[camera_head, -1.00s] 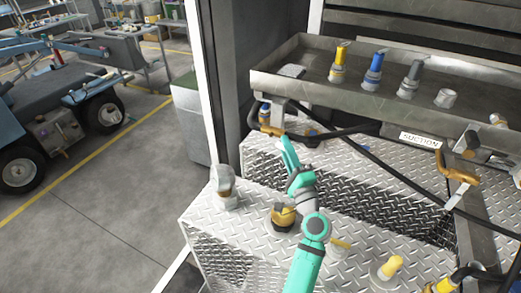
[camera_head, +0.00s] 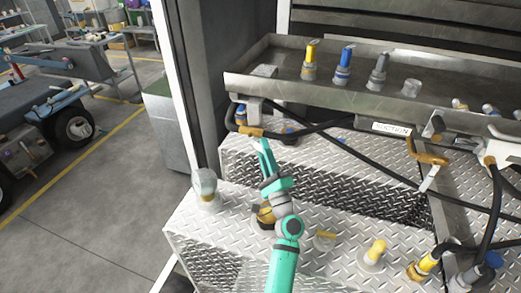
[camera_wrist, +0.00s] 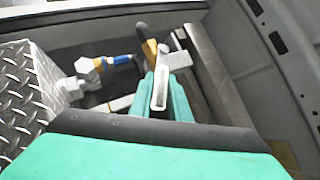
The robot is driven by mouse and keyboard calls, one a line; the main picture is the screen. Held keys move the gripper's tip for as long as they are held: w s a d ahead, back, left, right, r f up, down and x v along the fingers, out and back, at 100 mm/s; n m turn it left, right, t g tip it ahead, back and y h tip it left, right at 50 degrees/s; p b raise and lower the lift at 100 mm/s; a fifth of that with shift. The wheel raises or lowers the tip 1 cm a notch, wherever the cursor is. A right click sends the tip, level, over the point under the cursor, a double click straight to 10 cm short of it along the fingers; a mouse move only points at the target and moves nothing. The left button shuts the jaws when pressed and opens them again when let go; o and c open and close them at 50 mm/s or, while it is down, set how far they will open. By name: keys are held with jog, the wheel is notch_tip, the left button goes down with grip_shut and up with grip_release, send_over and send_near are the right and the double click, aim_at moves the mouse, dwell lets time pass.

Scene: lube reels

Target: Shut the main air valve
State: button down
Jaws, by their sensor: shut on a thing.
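The valve handle with an orange grip (camera_head: 250,132) sits under the left end of the grey tray. It also shows in the wrist view (camera_wrist: 149,48), with a dark end and a pale metal part beside it. My gripper (camera_head: 262,145) is at this handle, its teal fingers pointing up to it. In the wrist view my gripper (camera_wrist: 164,95) is shut around a pale metal piece that appears to belong to the handle. The fingers hide part of it. A blue-banded fitting (camera_wrist: 122,60) joins a pale valve body (camera_wrist: 88,70) to the left.
The grey tray (camera_head: 245,86) holds yellow, blue and grey-topped nozzles. Black hoses (camera_head: 345,160) cross beneath it. A second orange handle (camera_head: 428,157) is near the "SUCTION" label (camera_head: 391,129). Fittings stand on the tread-plate boxes (camera_head: 190,235). Open floor (camera_head: 90,230) lies left.

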jog(key=shift+f, duration=0.1)
jog(key=c, duration=1.7)
grip_release()
jog(key=shift+o, duration=0.2)
jog(key=shift+s+d+f, duration=0.1)
jog(key=shift+s+f, duration=0.05)
jog(key=shift+s, duration=0.15)
jog(key=s+d+f, duration=0.1)
jog(key=s+d, duration=0.3)
jog(key=s, duration=0.9)
jog(key=shift+s, duration=0.25)
